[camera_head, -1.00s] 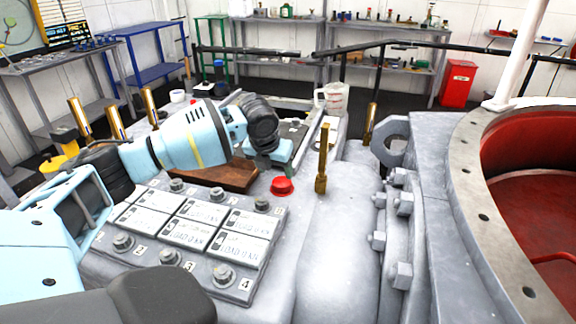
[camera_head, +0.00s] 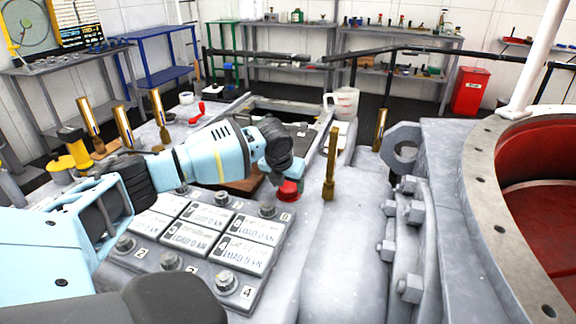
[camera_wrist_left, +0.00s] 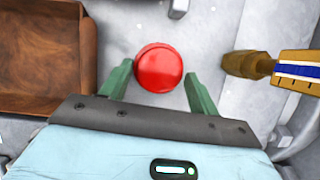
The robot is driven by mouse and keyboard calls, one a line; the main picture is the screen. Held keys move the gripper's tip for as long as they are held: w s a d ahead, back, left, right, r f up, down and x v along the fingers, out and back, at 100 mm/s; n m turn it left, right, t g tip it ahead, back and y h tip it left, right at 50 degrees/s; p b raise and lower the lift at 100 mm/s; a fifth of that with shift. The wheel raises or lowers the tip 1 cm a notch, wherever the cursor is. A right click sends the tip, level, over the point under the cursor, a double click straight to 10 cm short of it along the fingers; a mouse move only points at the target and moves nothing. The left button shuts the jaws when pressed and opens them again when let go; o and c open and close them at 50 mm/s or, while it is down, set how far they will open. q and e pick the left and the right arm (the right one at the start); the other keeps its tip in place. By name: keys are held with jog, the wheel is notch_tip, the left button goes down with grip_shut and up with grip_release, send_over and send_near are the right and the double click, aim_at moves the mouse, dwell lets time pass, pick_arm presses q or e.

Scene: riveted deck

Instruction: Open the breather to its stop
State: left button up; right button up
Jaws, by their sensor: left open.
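A round red cap (camera_head: 288,190), which I take to be the breather, stands on the grey deck beside the numbered plate. In the left wrist view the red cap (camera_wrist_left: 159,68) sits between the two green fingers. My left gripper (camera_head: 284,178) is open over the cap and partly hides it in the head view. In the left wrist view my left gripper (camera_wrist_left: 160,76) has one finger on each side of the cap. My right gripper is out of view.
A brass post (camera_head: 331,165) stands just right of the cap. A brown wooden tray (camera_head: 245,184) lies to its left. The numbered plate (camera_head: 200,243) with bolts is in front.

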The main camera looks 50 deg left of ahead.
pick_arm(q)
jog(key=shift+w+a+f, duration=0.1)
jog(key=shift+w+f, duration=0.05)
jog(key=shift+f, duration=0.2)
jog(key=shift+c, duration=0.3)
